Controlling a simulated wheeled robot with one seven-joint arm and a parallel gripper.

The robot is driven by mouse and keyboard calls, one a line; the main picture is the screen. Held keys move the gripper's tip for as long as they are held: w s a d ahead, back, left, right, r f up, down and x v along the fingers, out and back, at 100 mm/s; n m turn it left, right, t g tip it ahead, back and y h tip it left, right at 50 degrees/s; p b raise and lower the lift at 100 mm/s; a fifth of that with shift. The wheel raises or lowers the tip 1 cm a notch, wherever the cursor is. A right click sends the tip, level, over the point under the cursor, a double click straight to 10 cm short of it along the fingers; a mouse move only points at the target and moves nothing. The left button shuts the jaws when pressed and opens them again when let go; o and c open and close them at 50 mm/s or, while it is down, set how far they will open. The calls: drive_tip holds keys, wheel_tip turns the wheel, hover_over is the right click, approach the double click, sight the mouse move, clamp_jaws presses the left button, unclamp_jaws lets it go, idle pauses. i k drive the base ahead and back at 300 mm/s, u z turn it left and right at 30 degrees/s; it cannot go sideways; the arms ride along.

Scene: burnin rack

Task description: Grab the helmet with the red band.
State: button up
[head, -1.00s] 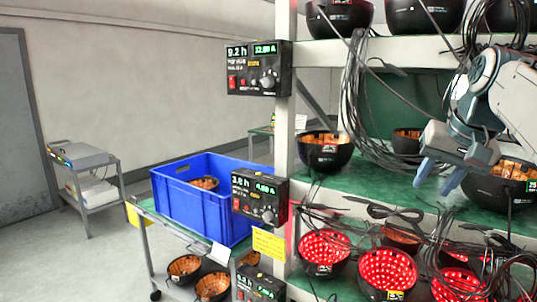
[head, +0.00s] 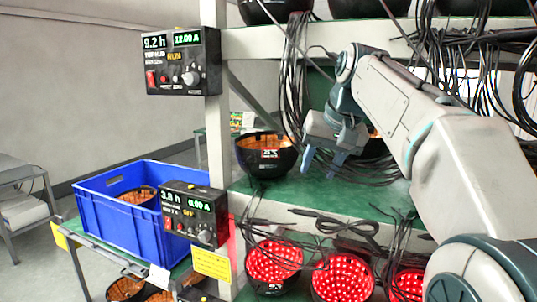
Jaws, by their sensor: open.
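A black bowl-shaped helmet (head: 264,163) with an orange inside stands open side up at the left end of the middle shelf. It has a small red and white label on its front; I cannot tell if this is the red band. My gripper (head: 322,164) is open and empty, its blue fingers pointing down just right of this helmet, apart from it as far as I can tell. Another helmet (head: 374,147) is mostly hidden behind my gripper and arm. Red-lit helmets (head: 274,262) sit on the shelf below.
Power boxes (head: 183,62) hang on the rack's white post (head: 218,120). Black cables (head: 292,70) hang behind the helmet and lie along the shelf. A blue crate (head: 130,222) holding a helmet stands on a cart at left. More black helmets (head: 275,10) fill the top shelf.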

sight(267, 153)
drive_tip(key=z, duration=0.05)
drive_tip(key=i, duration=1)
drive_tip(key=u, duration=0.05)
